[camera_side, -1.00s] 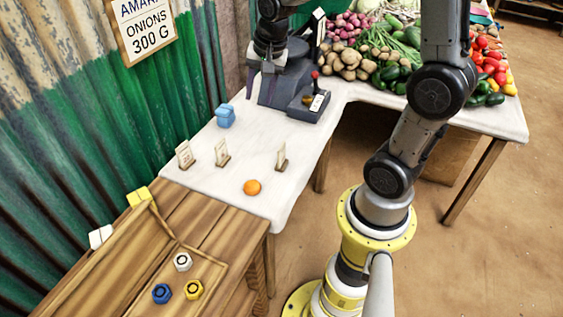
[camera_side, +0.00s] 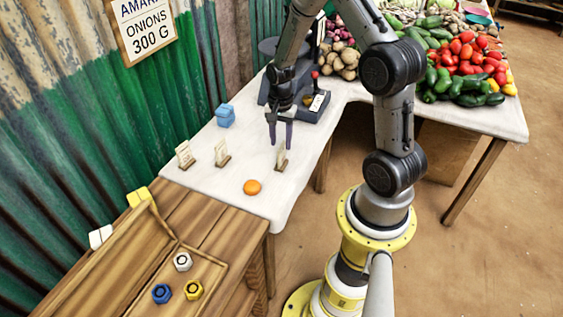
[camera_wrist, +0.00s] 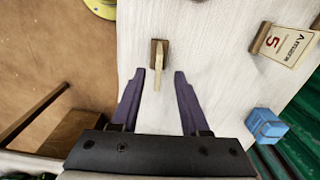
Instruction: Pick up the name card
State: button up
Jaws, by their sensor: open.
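Three small cream cards on wooden feet stand on the white table: one at the left (camera_side: 185,155), one beside it (camera_side: 222,154), and one nearer the arm (camera_side: 281,160). My gripper (camera_side: 280,142) is open, pointing down just above the card nearer the arm. In the wrist view that card (camera_wrist: 159,62) appears nearly edge-on on its brown foot, lined up between my gripper's spread fingertips (camera_wrist: 160,74). The fingers show no contact with it. Another card (camera_wrist: 288,43) with dark lettering and a red 5 shows at the right of the wrist view.
A blue block (camera_side: 225,116) stands near the wall; it also shows in the wrist view (camera_wrist: 266,125). An orange disc (camera_side: 252,187) lies in front of the cards. A dark grey device (camera_side: 300,108) and vegetables (camera_side: 465,60) are farther back. Clear cloth surrounds the nearest card.

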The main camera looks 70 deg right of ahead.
aim_at(281, 153)
jog(key=shift+s+f, duration=0.15)
jog(key=shift+f, duration=2.65)
grip_shut()
